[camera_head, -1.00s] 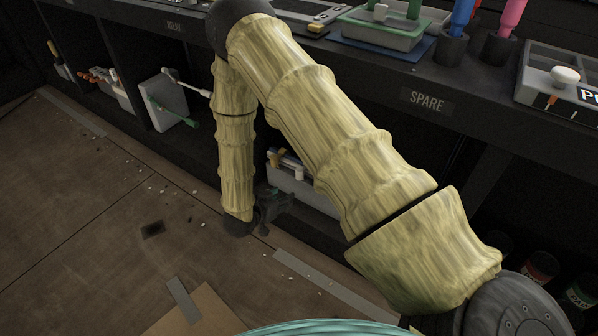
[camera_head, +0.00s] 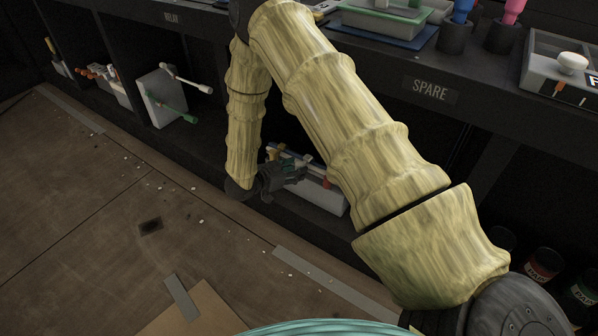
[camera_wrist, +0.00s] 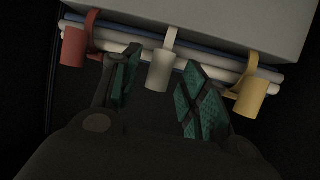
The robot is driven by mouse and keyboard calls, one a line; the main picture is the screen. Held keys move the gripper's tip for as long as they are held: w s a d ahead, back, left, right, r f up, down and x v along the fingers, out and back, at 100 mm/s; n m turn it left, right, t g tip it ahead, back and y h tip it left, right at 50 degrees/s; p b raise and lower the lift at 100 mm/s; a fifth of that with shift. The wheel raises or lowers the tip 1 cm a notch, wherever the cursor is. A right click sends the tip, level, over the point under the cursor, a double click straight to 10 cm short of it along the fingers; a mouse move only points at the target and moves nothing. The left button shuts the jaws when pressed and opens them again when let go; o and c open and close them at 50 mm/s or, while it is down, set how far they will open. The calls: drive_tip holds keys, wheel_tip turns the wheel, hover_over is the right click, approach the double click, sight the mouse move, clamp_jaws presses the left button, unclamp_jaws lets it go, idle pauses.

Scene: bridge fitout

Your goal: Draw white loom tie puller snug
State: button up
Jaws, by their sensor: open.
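The white tie puller (camera_wrist: 161,70) hangs from a white strap at the loom (camera_wrist: 130,42), a bundle of white and blue cables along a grey box. In the wrist view it lies ahead of my open gripper (camera_wrist: 157,88), between the two green-padded fingers, with no visible contact. A red puller (camera_wrist: 73,47) hangs to the left and a yellow puller (camera_wrist: 250,97) to the right. In the head view my gripper (camera_head: 290,172) is at the grey box (camera_head: 318,194) in the lower shelf bay; the white puller cannot be made out there.
A grey box (camera_head: 163,98) with white and green levers stands in the bay to the left. The bench edge (camera_head: 350,62) overhangs the bay. Paint jars (camera_head: 543,265) stand at lower right. The wooden floor (camera_head: 90,220) in front is mostly clear.

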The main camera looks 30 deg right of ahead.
drive_tip(key=shift+b+x, duration=0.3)
drive_tip(key=shift+x, duration=1.05)
clamp_jaws()
